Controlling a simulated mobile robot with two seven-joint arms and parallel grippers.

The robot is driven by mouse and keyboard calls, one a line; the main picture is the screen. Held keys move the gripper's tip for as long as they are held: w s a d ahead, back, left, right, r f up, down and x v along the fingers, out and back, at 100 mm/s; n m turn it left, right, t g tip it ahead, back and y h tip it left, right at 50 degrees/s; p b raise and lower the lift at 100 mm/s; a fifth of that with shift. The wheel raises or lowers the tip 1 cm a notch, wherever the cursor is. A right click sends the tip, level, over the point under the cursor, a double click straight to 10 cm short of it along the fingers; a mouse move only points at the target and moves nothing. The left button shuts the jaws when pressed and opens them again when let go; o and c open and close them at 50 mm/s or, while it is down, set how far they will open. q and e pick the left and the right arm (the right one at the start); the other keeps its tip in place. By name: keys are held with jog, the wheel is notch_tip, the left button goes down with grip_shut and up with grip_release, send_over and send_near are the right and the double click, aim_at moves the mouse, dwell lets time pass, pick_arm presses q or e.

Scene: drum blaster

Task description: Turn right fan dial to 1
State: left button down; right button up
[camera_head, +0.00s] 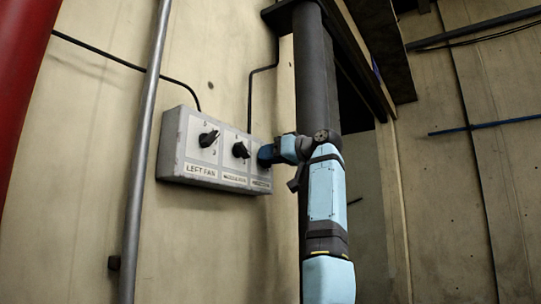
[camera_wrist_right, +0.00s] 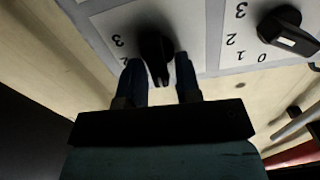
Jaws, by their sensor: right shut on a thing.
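A grey control box (camera_head: 173,150) with three dials is mounted on the wall in the head view. My right gripper (camera_head: 266,155) is at the rightmost dial, which it hides in that view. In the right wrist view, the blue fingers of the right gripper (camera_wrist_right: 160,76) are on both sides of the black right fan dial (camera_wrist_right: 156,45) and shut on it. The numbers 3 and 2 show upside down beside this dial; its exact setting cannot be told. My left gripper is not in view.
The left fan dial (camera_head: 208,138) and the middle dial (camera_head: 240,150) are on the same box; the middle dial also shows in the wrist view (camera_wrist_right: 288,30). A grey pipe (camera_head: 147,150) runs left of the box. A dark column (camera_head: 313,85) stands behind my right arm.

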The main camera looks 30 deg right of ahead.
jog(key=shift+w+d+f+m+p, duration=0.1)
jog(key=shift+m+p, duration=0.1)
jog(key=shift+m, duration=0.95)
jog(key=shift+s+d+r+m+p, duration=0.1)
jog(key=shift+m+p, duration=0.05)
jog(key=shift+m, duration=0.95)
jog(key=shift+w+d+f+m+p, duration=0.1)
jog(key=shift+m+p, duration=0.1)
jog(key=shift+m, duration=0.95)
jog(key=o, duration=0.6)
jog(key=shift+b+v, duration=1.5)
jog(key=shift+v, duration=5.45)
